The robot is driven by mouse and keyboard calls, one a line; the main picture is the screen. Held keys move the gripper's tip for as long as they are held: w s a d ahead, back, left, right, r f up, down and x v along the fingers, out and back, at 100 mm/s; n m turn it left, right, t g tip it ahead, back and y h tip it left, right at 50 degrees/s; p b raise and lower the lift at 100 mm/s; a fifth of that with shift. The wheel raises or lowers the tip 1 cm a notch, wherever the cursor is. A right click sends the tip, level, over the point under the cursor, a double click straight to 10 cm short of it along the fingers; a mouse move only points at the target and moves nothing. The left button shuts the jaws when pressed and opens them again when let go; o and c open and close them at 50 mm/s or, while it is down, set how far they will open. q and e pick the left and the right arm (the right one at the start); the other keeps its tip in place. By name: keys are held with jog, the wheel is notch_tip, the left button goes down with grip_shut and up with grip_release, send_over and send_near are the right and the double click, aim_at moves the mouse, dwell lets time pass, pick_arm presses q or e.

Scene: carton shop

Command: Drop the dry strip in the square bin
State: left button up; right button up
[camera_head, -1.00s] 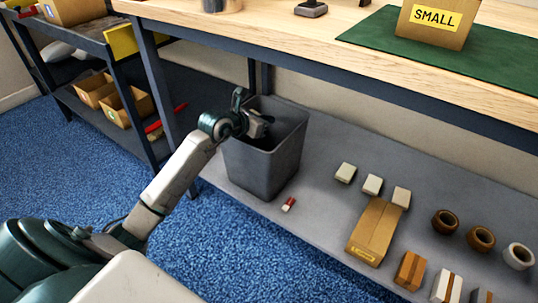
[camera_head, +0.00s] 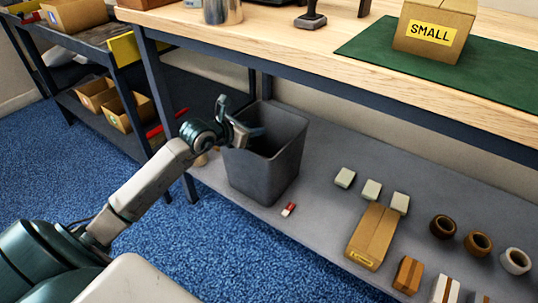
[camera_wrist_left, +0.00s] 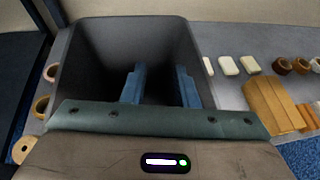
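The square bin (camera_head: 263,172) is a dark grey open-topped bin on the grey lower shelf under the workbench. In the left wrist view its mouth (camera_wrist_left: 75,65) fills the upper left of the picture. My left gripper (camera_head: 256,133) is at the bin's near left rim, with its fingers over the opening. In the left wrist view its two blue-grey fingers (camera_wrist_left: 160,85) stand apart with nothing seen between them. I cannot make out a dry strip in either view; the bin's floor is dark. My right gripper is not in view.
A small red and white object (camera_head: 289,209) lies just in front of the bin. White blocks (camera_head: 371,190), a flat carton (camera_head: 372,236) and tape rolls (camera_head: 478,243) lie to its right. The bench edge (camera_head: 330,86) runs above. More rolls (camera_wrist_left: 40,107) stand left of the bin.

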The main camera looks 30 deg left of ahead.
pick_arm(q)
jog(key=p+v, duration=0.1)
jog(key=v, duration=0.4)
dwell(0.4)
